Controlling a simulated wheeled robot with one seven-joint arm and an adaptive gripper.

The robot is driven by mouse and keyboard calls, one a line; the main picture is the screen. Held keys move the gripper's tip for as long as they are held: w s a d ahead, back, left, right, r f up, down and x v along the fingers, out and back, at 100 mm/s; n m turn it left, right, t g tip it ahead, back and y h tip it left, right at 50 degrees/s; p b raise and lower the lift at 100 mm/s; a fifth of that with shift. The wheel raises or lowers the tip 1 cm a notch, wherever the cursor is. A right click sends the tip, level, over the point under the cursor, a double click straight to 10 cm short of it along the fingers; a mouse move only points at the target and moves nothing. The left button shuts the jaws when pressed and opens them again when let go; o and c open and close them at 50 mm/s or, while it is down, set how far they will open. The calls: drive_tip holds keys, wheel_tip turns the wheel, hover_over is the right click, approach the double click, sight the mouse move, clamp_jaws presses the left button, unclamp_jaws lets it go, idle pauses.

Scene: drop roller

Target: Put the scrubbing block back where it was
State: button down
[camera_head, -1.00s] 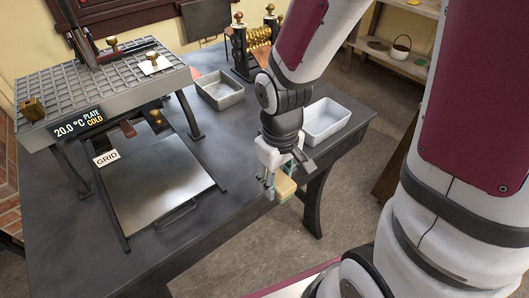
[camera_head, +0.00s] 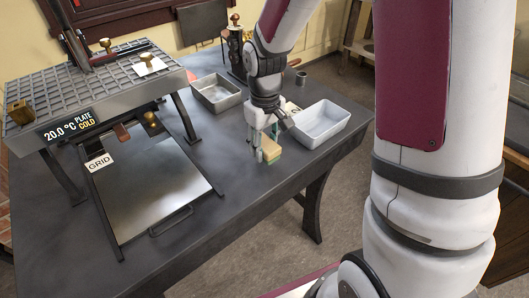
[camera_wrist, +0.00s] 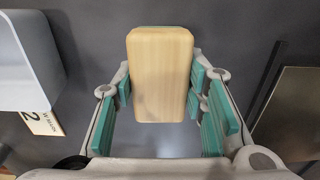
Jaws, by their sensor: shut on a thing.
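The scrubbing block (camera_head: 270,149) is pale wood on top with a green layer beneath. It is in my gripper (camera_head: 262,150), near the right front edge of the dark table. In the wrist view the block (camera_wrist: 160,75) lies between the teal finger pads of my gripper (camera_wrist: 163,98), its wooden top facing the camera. I cannot tell whether its underside touches the table. The white tray (camera_head: 322,125) stands just right of the gripper. A card marked 2 (camera_wrist: 40,115) lies by that tray in the wrist view.
A grey tray (camera_head: 216,92) stands behind and left of the gripper. A metal plate (camera_head: 160,185) with a GRID card (camera_head: 99,162) lies to the left, under the raised slab marked PLATE COLD (camera_head: 95,100). Bare table (camera_head: 215,160) lies between plate and gripper. A small cup (camera_head: 301,78) stands behind.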

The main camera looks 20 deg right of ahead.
drive_tip(key=shift+f, duration=1.6)
drive_tip(key=shift+f, duration=0.1)
drive_tip(key=c, duration=1)
unclamp_jaws()
